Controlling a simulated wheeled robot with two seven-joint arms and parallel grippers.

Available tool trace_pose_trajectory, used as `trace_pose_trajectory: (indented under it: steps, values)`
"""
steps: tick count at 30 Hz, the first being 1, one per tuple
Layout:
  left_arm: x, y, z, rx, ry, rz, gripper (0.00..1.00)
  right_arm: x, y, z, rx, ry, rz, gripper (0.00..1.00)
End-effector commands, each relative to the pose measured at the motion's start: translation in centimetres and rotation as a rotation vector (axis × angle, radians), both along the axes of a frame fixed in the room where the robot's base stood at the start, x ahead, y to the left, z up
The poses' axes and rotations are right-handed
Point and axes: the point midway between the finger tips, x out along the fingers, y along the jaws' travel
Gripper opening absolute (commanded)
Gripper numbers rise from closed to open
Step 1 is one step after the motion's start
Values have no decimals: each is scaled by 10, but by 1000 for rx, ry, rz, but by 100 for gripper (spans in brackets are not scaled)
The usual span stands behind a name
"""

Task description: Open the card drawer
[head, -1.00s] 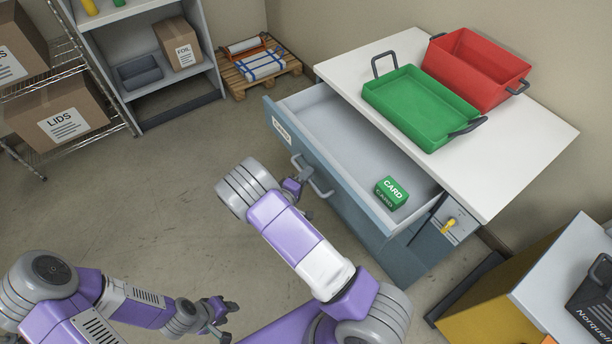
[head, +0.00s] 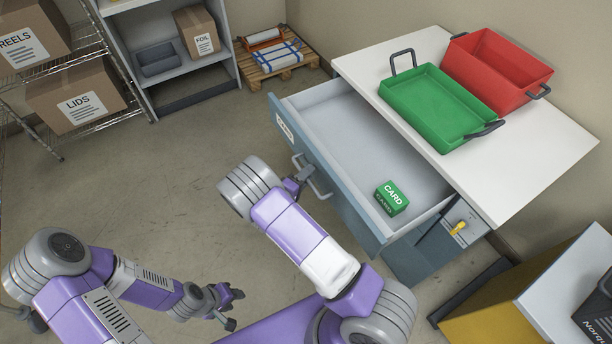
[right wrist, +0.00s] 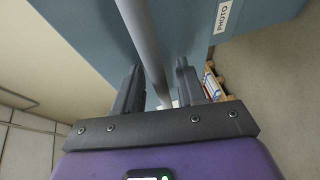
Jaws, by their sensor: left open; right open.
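My right gripper (head: 301,181) is at this handle. In the right wrist view the handle bar (right wrist: 142,45) runs between the two parted fingers of my right gripper (right wrist: 158,88). I cannot tell if they touch it. My left gripper (head: 236,304) is open and empty above the floor, away from the cabinet.
A green tray (head: 430,105) and a red tray (head: 497,70) stand on the white cabinet top (head: 545,150). A yellow key-like part (head: 458,228) is on the cabinet's side. A yellow cabinet (head: 500,305) stands at lower right. The floor (head: 190,160) left of the drawer is clear.

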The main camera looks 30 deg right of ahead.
Motion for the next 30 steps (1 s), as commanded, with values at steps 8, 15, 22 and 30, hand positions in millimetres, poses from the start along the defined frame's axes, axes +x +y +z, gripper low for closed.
trace_pose_trajectory:
  steps: [8, 15, 22, 30]
  values:
    - [0, 0, 7, 0, 0, 0, 43, -13, 28, 7, 1, 2, 5, 40]
    - [0, 0, 13, 0, 0, 0, 43, -30, 58, 13, 0, 1, 2, 40]
    - [0, 0, 14, 0, 0, 0, 43, -34, 66, 14, 0, 1, 0, 40]
    - [0, 0, 14, 0, 0, 0, 43, -34, 66, 14, 0, 0, 0, 40]
